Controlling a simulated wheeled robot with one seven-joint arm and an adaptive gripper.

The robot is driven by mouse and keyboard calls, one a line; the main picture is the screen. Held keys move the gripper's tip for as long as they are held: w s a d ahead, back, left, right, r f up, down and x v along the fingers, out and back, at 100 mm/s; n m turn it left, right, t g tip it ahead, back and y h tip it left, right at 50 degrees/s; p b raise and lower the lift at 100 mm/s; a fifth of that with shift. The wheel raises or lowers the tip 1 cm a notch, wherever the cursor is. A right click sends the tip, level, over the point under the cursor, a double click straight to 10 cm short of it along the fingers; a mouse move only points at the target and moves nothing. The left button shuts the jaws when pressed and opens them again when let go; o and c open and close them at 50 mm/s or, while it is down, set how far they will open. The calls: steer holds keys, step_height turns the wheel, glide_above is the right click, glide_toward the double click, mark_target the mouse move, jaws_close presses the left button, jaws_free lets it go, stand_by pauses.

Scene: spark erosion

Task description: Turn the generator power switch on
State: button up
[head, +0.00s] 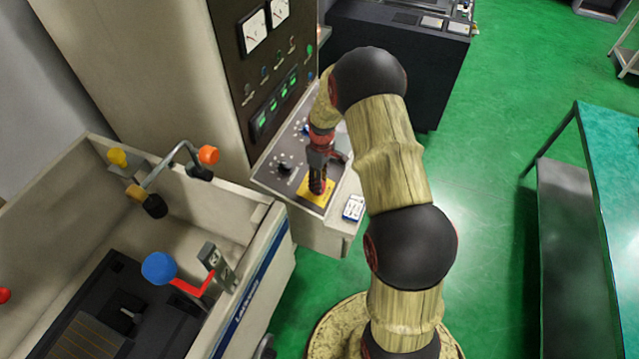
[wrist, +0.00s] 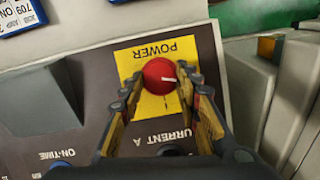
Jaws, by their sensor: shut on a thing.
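The generator power switch is a red round knob (wrist: 160,74) with a white pointer mark. It sits on a yellow plate (wrist: 145,108) lettered POWER, which appears upside down in the wrist view. The mark points to the right in that view. My gripper (wrist: 160,84) has one finger on each side of the knob and is shut on it. In the head view my gripper (head: 318,186) reaches down over the yellow plate (head: 328,197) on the sloping control panel and hides the knob.
The generator cabinet (head: 225,115) with meters and green displays rises behind the panel. A black knob (head: 285,168) is to the gripper's left. A blue-and-white label (head: 353,208) is to its right. The machine tank (head: 262,235) stands at the left.

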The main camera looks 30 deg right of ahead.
steer(key=m, duration=0.1)
steer(key=m+y+b, duration=0.1)
steer(key=m, duration=0.1)
steer(key=shift+d+m+g, duration=0.2)
steer(key=shift+m+g, duration=0.1)
steer(key=m+y+b, duration=0.1)
steer(key=m, duration=0.2)
steer(key=shift+d+f, duration=0.1)
steer(key=m, duration=0.2)
steer(key=m+y+b, duration=0.1)
steer(key=shift+d+m+y, duration=0.15)
steer(key=shift+m+y, duration=0.15)
steer(key=shift+m, duration=0.1)
steer(key=shift+m+t+y+b, duration=0.4)
steer(key=shift+m+b, duration=0.05)
steer(key=shift+m, duration=1.05)
steer(key=o, duration=1.1)
steer(key=shift+o, duration=0.3)
steer(key=v, duration=1.2)
steer(key=shift+s, duration=0.15)
